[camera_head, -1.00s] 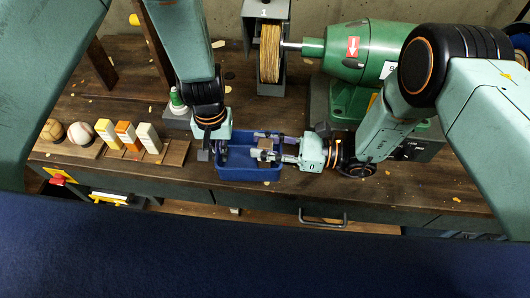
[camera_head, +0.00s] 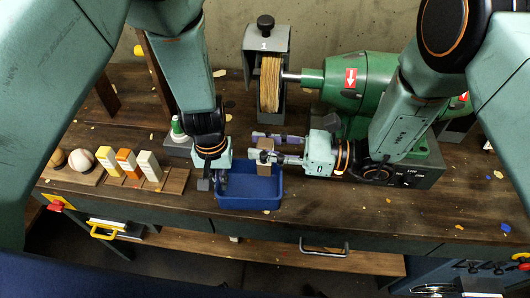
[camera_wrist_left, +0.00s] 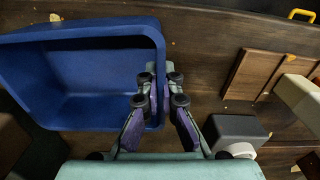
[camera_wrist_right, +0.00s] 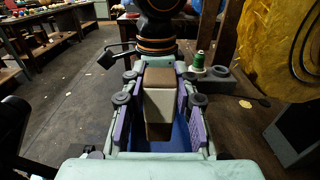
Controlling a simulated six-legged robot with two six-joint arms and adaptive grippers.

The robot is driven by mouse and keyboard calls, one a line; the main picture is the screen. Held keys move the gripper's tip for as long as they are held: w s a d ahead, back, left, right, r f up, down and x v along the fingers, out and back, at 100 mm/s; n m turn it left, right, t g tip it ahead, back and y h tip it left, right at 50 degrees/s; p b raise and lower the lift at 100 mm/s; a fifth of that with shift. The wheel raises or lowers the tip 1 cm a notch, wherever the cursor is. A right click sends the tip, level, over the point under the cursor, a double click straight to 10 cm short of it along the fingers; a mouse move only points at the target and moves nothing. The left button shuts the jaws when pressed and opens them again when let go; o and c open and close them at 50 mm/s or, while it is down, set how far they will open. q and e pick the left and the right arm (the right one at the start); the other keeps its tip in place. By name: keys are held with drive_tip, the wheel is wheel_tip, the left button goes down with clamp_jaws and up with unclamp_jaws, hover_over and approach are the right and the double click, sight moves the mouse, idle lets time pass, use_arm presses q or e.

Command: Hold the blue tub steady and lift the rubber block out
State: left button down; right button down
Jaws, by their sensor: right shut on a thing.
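The blue tub (camera_head: 248,200) stands on the bench near its front edge and looks empty inside. My left gripper (camera_head: 220,182) is at the tub's left rim in the head view. In the left wrist view its fingers (camera_wrist_left: 160,95) straddle the tub wall (camera_wrist_left: 90,85) closely and look shut on it. My right gripper (camera_head: 264,147) is shut on the rubber block (camera_head: 264,164), a tan and brown upright block. It holds the block above the tub's back part. In the right wrist view the block (camera_wrist_right: 158,105) sits between both fingers, with blue tub below.
A green machine (camera_head: 345,85) with a wheel (camera_head: 270,83) stands behind. Bench right of the tub is mostly clear.

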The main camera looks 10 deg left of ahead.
use_arm(q)
drive_tip(key=c, duration=2)
unclamp_jaws()
drive_tip(key=shift+c, duration=0.2)
drive_tip(key=o, duration=0.6)
drive_tip(key=shift+r, duration=3.75)
drive_tip(key=shift+s, duration=0.1)
use_arm(e)
drive_tip(key=shift+s, duration=0.1)
